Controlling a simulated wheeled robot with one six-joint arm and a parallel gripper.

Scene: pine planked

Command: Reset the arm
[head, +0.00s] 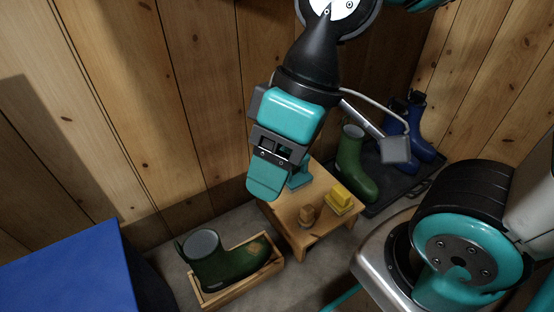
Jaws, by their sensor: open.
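My gripper (283,182) hangs from my arm in the upper middle of the head view. Its two teal fingers are apart, with nothing visible between them. It appears in front of the back edge of a small wooden stool (285,222); I cannot tell its height above it. The far finger is partly hidden by the gripper's own body.
A green boot (225,262) stands in a wooden crate (238,287). A yellow block-like object (341,198) and small brown object (307,215) are on the stool. A green boot (351,165) and blue boots (420,130) stand on a black tray (399,180). A blue-topped block (65,275) is left.

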